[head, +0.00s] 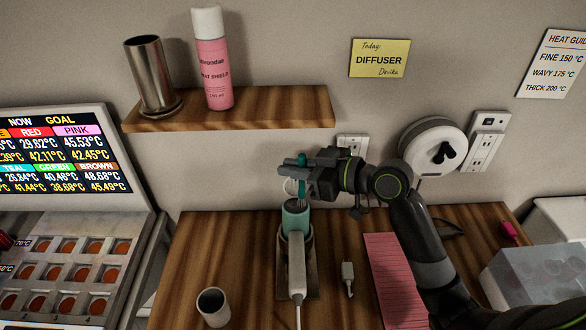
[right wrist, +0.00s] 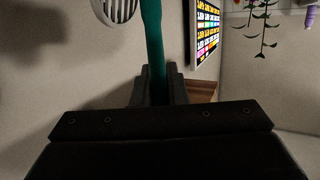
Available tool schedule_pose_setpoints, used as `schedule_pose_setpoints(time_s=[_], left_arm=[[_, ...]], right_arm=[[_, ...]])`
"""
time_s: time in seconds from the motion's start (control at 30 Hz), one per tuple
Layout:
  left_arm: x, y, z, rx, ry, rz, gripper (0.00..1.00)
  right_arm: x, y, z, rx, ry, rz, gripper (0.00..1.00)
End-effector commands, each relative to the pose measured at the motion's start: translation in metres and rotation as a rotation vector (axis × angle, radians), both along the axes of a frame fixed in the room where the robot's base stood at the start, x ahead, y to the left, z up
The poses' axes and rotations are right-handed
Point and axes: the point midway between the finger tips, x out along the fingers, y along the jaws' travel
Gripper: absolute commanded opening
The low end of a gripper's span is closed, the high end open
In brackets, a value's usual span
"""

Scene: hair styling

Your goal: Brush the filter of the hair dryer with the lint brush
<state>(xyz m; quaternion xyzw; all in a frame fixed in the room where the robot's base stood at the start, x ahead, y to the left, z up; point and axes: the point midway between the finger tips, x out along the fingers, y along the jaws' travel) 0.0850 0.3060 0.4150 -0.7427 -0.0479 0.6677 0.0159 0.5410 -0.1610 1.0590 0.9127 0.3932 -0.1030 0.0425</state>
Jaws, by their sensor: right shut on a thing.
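My right gripper (head: 300,174) comes in from the right in the head view, above the hair dryer. It is shut on a slim teal handle, which looks like the lint brush (head: 302,160). In the right wrist view the teal handle (right wrist: 153,38) stands upright between the fingers. My left gripper is not in view.
A shelf (head: 240,108) with a metal cup (head: 150,75) and pink spray can (head: 212,60) is above, to the left. A small cup (head: 213,305), a white plug-like item (head: 347,272) and a pink sheet (head: 392,280) are on the table. A clear box (head: 540,272) is at right.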

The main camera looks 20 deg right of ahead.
Motion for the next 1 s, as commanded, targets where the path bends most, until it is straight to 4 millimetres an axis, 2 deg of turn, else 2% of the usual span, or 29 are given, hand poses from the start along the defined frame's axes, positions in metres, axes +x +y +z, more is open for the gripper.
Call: schedule_pose_setpoints(time_s=[0.57,1.0], left_arm=[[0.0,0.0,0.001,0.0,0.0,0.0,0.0],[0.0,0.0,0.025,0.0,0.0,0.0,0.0]], right_arm=[[-0.005,0.005,0.002,0.001,-0.004,-0.001,0.0],[-0.005,0.005,0.031,0.0,-0.004,0.0,0.0]])
